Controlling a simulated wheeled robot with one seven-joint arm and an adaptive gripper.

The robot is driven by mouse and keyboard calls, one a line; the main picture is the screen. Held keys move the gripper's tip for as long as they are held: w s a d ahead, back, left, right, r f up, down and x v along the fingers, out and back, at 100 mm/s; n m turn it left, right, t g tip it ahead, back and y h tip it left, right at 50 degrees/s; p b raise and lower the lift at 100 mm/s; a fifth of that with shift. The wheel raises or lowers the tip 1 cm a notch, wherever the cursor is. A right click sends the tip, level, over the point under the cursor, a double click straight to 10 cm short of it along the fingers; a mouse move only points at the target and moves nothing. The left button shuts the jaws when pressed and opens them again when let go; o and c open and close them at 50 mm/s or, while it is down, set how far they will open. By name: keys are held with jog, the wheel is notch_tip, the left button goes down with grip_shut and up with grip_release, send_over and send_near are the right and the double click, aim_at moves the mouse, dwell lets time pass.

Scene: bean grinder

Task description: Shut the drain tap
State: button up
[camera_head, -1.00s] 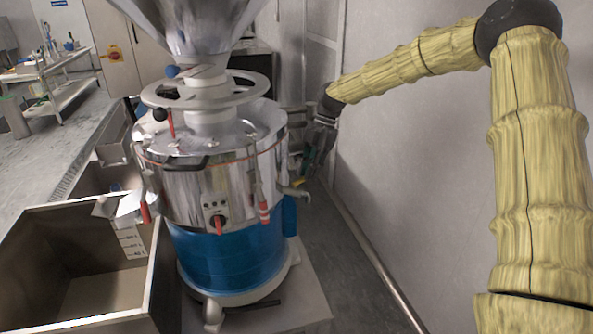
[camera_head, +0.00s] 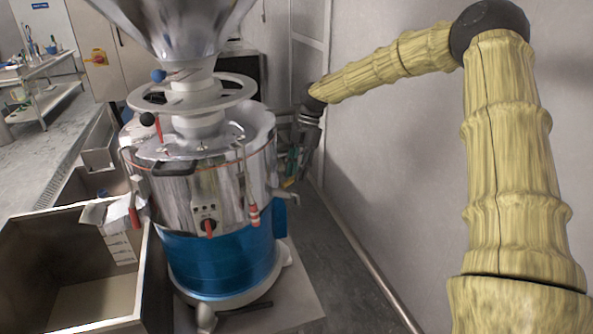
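The bean grinder (camera_head: 222,262) stands in the middle, with a shiny metal drum above a blue base. A short metal spout (camera_head: 287,195) sticks out from the drum's right side. A small yellow piece (camera_head: 289,183) shows just above it and may be part of the drain tap; the tap's setting cannot be made out. My gripper (camera_head: 297,162) reaches down beside the drum's right side, close to the spout and yellow piece. It is dark, small and partly hidden by the drum edge. I cannot tell whether its fingers are open or touching the tap.
A large steel bin (camera_head: 28,247) stands at the front left. A white wall (camera_head: 390,160) runs close along the right, with a pipe (camera_head: 352,243) at its foot. A narrow strip of dark floor (camera_head: 318,222) lies between grinder and wall. A hopper (camera_head: 180,30) tops the grinder.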

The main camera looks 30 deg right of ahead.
dwell(0.3)
jog(key=v, duration=1.2)
jog(key=shift+c, duration=0.3)
